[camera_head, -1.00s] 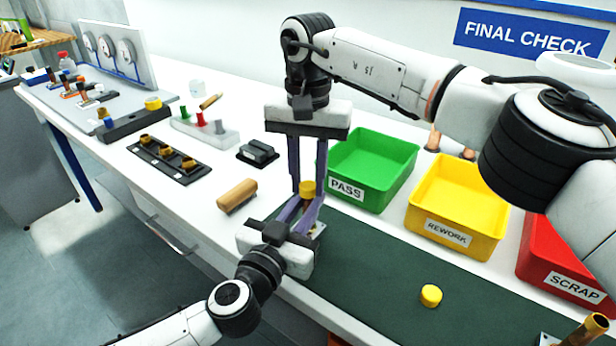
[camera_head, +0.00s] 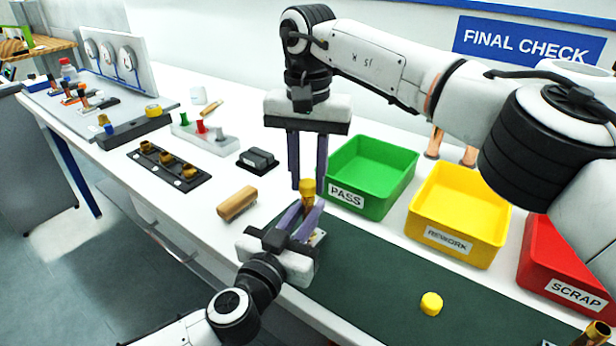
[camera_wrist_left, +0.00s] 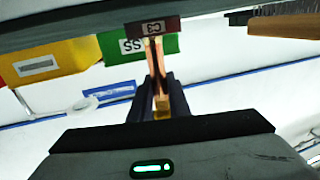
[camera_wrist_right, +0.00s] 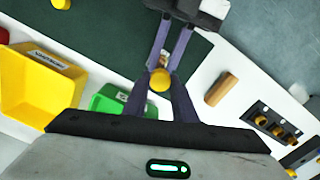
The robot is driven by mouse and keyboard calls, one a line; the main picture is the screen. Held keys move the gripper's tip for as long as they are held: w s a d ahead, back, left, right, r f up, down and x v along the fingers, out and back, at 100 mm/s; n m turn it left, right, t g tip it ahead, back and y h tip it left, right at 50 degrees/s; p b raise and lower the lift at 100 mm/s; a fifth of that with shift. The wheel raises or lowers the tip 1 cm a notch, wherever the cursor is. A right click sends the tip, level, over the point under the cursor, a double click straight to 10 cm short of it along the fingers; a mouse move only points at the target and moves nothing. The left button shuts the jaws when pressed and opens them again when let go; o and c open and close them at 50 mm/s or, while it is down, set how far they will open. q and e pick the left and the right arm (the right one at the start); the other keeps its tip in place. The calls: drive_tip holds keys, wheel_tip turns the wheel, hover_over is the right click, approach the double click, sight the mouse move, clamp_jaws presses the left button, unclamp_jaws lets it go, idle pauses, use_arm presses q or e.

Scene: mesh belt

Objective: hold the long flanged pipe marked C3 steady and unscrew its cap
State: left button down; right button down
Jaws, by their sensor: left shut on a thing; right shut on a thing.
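The long flanged pipe (camera_head: 308,204) stands roughly upright with its yellow cap (camera_head: 307,187) on top. Its dark flange with the C3 label (camera_wrist_left: 152,28) is at the lower end, seen upside down in the left wrist view. My left gripper (camera_head: 300,215) is shut on the pipe below the cap. My right gripper (camera_head: 307,184) points down from above, shut on the cap, with one finger on either side of it. The cap also shows between the right fingers in the right wrist view (camera_wrist_right: 160,80). The thread under the cap is too small to make out.
The green PASS bin (camera_head: 372,178), yellow REWORK bin (camera_head: 457,215) and red SCRAP bin (camera_head: 566,262) stand on the right. A loose yellow cap (camera_head: 431,303) lies on the dark green mat (camera_head: 375,275). A wooden block (camera_head: 237,204) and a black rack (camera_head: 168,165) are left.

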sight(308, 183)
use_arm(q)
drive_tip(key=shift+f, duration=0.1)
use_arm(e)
drive_tip(key=shift+r, duration=2.05)
use_arm(q)
drive_tip(key=c, duration=1.6)
unclamp_jaws()
